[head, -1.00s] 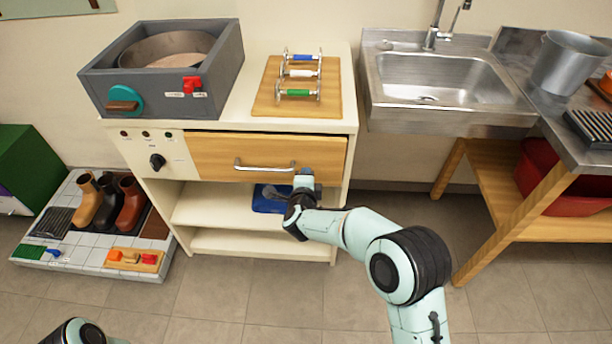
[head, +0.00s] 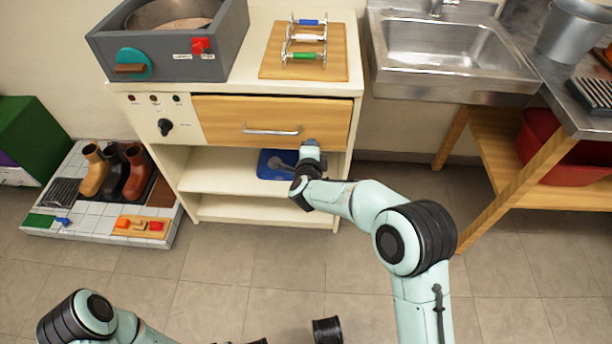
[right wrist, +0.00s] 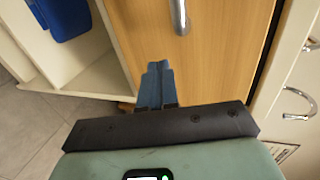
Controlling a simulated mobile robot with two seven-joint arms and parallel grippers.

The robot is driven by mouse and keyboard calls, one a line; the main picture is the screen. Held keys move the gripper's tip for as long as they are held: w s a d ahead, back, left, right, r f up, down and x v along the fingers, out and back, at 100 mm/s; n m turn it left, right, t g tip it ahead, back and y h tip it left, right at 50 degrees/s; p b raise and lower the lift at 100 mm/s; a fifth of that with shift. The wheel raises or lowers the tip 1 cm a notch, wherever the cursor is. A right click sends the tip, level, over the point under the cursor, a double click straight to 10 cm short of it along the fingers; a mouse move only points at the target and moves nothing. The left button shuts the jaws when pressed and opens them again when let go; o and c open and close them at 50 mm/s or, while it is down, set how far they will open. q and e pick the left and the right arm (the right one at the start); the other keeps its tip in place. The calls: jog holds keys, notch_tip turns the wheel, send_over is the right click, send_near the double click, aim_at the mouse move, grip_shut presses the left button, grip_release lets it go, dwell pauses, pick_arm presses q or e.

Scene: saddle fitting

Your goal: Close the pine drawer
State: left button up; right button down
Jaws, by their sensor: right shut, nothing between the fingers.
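The pine drawer (head: 225,120) has a light wood front with a metal bar handle (head: 272,131), under the white cabinet's top. A thin dark gap shows along its top and right edges; I cannot tell exactly how far it stands out. The drawer front also fills the middle of the right wrist view (right wrist: 215,60), with part of its handle at the top. My right gripper (head: 310,146) is at the lower right of the drawer front, right of the handle. Its blue fingers (right wrist: 155,75) are shut and empty; contact with the wood is unclear. My left arm shows at the bottom left, its fingers out of view.
A blue object (head: 272,164) lies on the open shelf below the drawer. A rack on a board (head: 275,66) and a grey box (head: 225,65) stand on the cabinet. A boot tray (head: 60,218) is left, a sink (head: 455,85) right. The floor in front is clear.

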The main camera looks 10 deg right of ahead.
pick_arm(q)
jog(key=shift+t, duration=0.7)
jog(key=w+r+p, duration=0.1)
jog(key=r, duration=0.1)
jog(key=w+r+p, duration=0.1)
jog(key=w, duration=0.1)
jog(key=shift+w+d+r, duration=0.15)
jog(key=shift+w+r, duration=0.05)
jog(key=shift+r, duration=0.2)
pick_arm(e)
jog(key=v, duration=1)
jog(key=shift+s, duration=0.3)
jog(key=shift+f, duration=0.1)
